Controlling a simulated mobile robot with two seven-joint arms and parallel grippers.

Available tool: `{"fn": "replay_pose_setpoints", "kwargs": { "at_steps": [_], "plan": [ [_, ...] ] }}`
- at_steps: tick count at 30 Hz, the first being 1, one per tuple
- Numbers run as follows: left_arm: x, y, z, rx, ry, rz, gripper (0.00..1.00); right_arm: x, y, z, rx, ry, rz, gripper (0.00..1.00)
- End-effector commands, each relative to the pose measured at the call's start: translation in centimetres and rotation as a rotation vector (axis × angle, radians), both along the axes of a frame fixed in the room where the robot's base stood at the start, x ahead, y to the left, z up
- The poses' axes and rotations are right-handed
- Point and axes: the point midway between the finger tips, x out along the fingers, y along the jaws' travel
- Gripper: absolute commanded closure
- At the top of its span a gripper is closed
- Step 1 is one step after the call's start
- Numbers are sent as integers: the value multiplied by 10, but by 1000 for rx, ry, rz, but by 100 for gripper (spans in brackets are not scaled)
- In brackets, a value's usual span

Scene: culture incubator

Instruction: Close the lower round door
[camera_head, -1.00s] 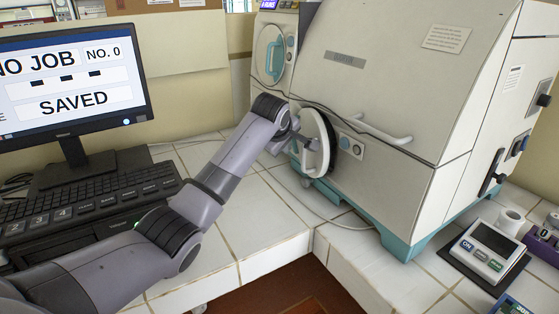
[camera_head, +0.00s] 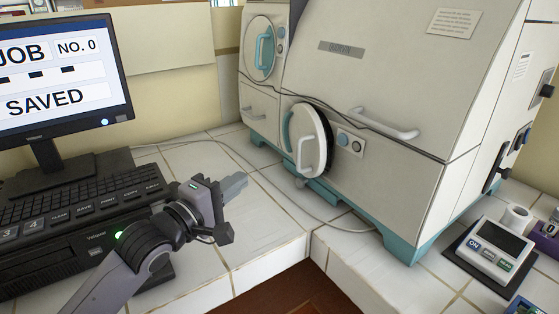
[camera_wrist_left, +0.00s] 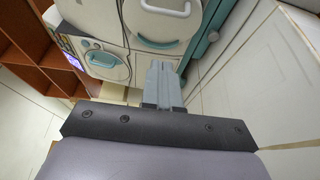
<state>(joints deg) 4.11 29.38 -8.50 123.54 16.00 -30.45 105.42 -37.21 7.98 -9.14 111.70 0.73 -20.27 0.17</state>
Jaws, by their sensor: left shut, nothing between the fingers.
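The lower round door (camera_head: 312,140) is a white disc with a handle, low on the front of the cream incubator (camera_head: 385,85). It stands ajar, angled out from its teal-rimmed opening. In the left wrist view the round door (camera_wrist_left: 160,20) shows at the top with its pale handle. My left gripper (camera_head: 236,186) is shut and empty above the white tiled counter, to the left of the door and apart from it. Its closed fingers (camera_wrist_left: 163,84) point towards the incubator front in the left wrist view. My right gripper is not in view.
An upper round door (camera_head: 264,50) with a teal handle is on the incubator's left part. A monitor (camera_head: 60,80) and keyboard (camera_head: 85,205) stand at the left. A scale (camera_head: 490,243) is at the right. Tiled counter between my gripper and the door is clear, except a thin cable.

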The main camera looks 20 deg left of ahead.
Motion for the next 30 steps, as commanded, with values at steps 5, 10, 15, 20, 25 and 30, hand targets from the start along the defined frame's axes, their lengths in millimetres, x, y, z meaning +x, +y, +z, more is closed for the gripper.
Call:
{"fn": "replay_pose_setpoints", "kwargs": {
  "at_steps": [5,10,15,20,25,30],
  "plan": [
    [17,-4,1,1,-1,1,100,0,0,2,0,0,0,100],
    [42,-12,1,1,0,1,100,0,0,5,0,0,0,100],
    [68,-19,1,2,-1,1,100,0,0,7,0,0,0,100],
    [91,-26,0,2,-1,2,100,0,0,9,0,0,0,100],
    [105,-46,0,2,2,0,100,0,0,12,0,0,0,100],
    [112,-59,-2,2,1,2,100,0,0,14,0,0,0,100]
  ]
}}
